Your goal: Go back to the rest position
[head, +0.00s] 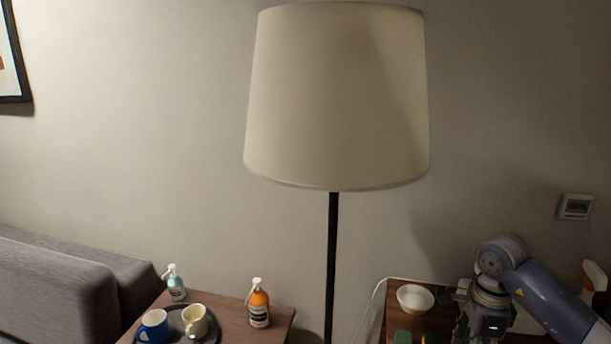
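My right arm comes in from the right in the head view. My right gripper (450,300) is at the lower right, beside a white bowl (415,298) on a wooden surface (398,318). The fingers are small and dark here, and I cannot tell whether they are open, touch the bowl or hold its rim. My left gripper and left arm are not in view. No guitar is in view.
A floor lamp (338,95) stands in the middle. At lower left, a wooden table (275,322) bears a tray with a blue mug (155,325) and a cream mug (196,320), an orange pump bottle (259,305) and a blue one (176,287). A grey sofa (55,285) is left.

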